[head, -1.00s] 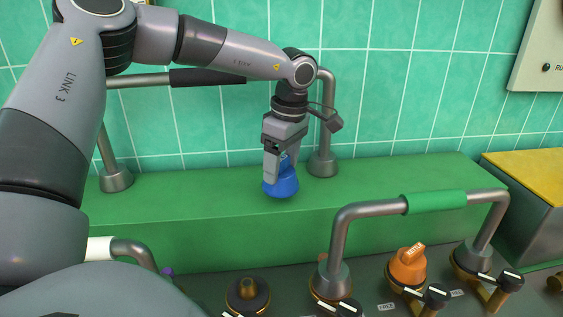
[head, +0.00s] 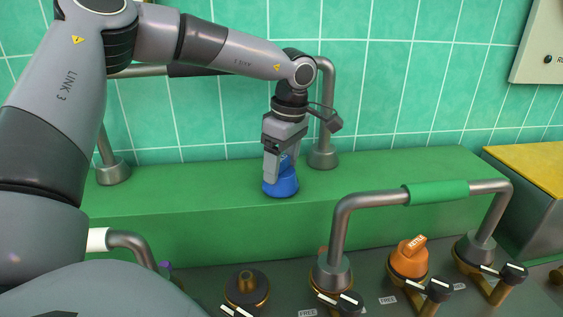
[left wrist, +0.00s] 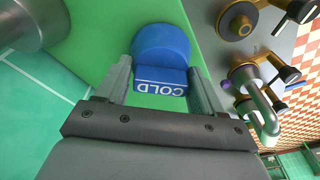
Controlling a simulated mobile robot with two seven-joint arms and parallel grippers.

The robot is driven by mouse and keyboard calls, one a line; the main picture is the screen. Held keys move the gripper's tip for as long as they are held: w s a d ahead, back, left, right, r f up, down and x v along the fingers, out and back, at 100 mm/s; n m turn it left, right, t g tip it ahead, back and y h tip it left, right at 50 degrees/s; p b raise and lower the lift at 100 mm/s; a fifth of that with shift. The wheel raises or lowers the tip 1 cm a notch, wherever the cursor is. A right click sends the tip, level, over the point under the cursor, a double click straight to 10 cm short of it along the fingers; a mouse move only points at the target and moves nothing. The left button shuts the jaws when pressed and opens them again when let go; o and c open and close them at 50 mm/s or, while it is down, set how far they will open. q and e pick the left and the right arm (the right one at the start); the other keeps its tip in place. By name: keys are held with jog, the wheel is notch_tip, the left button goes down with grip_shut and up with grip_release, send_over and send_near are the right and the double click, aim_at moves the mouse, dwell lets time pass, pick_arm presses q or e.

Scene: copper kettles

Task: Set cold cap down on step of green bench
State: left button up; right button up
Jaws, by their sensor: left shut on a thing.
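The blue cold cap (head: 281,187) is upright at the step (head: 400,178) of the green bench, near the step's front edge. Its base appears to touch the step's top. My left gripper (head: 280,170) points down from above and is shut on the cap's raised grip. In the left wrist view the cap (left wrist: 161,50) sits between the two fingers (left wrist: 160,85), with the word COLD on its grip. My right gripper is in neither view.
An orange cap (head: 408,262) sits on a fitting at the lower right. A metal handle with a green sleeve (head: 436,193) rises in front of the step. Pipe stands (head: 323,152) rise behind the cap. A bare fitting (head: 246,287) is below. The step is clear to the right.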

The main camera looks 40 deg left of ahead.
pick_arm(q)
jog(key=shift+f+b, duration=0.35)
jog(key=o, duration=1.1)
jog(key=shift+o, duration=0.2)
jog(key=shift+r, duration=0.15)
jog(key=r, duration=0.4)
jog(key=d+r, duration=0.1)
jog(key=r, duration=0.2)
jog(key=shift+w, duration=0.15)
jog(key=shift+f, duration=0.1)
